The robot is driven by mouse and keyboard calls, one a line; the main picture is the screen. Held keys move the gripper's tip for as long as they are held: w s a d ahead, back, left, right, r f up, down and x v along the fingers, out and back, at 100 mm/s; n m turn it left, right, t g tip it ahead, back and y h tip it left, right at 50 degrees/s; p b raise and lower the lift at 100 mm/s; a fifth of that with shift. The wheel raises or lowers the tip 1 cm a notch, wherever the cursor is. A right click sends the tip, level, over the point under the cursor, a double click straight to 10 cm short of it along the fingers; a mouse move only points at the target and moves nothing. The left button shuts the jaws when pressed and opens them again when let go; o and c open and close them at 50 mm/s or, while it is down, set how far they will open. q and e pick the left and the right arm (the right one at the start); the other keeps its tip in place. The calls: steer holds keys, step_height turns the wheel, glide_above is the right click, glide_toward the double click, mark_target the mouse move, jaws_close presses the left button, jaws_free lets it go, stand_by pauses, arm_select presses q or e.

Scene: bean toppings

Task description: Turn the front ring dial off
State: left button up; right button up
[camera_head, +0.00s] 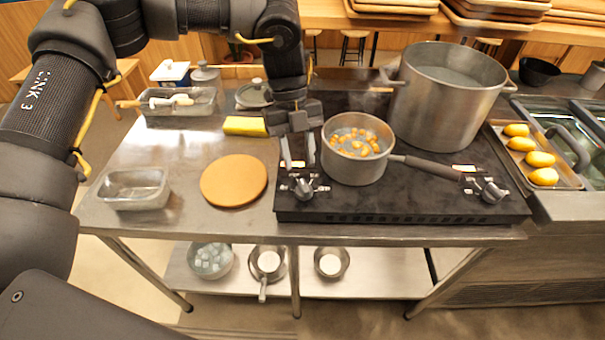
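A black stove (400,200) stands on the steel table, with a dial at its front left (303,187) and another dial at its front right (490,190). I cannot tell from the view alone which dial belongs to the front ring. My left gripper (298,164) points down just above and behind the left dial, beside the saucepan. Its two pale fingers are apart with nothing visible between them. They look clear of the dial, though the exact gap is hard to judge. My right gripper is not in view.
A saucepan (350,170) of orange-yellow beans sits close right of my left gripper, its handle pointing right. A large steel pot (445,110) stands behind. A round wooden board (234,181) and a glass container (135,190) lie left. A tray of yellow items (565,178) is far right.

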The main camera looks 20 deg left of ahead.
mark_target(303, 184)
arm_select(q)
steer(key=x, duration=0.5)
steer(key=shift+s+f+p, duration=0.1)
steer(key=shift+f+p, duration=0.2)
steer(key=shift+p, duration=0.05)
steer(key=shift+c, duration=0.5)
jaws_close()
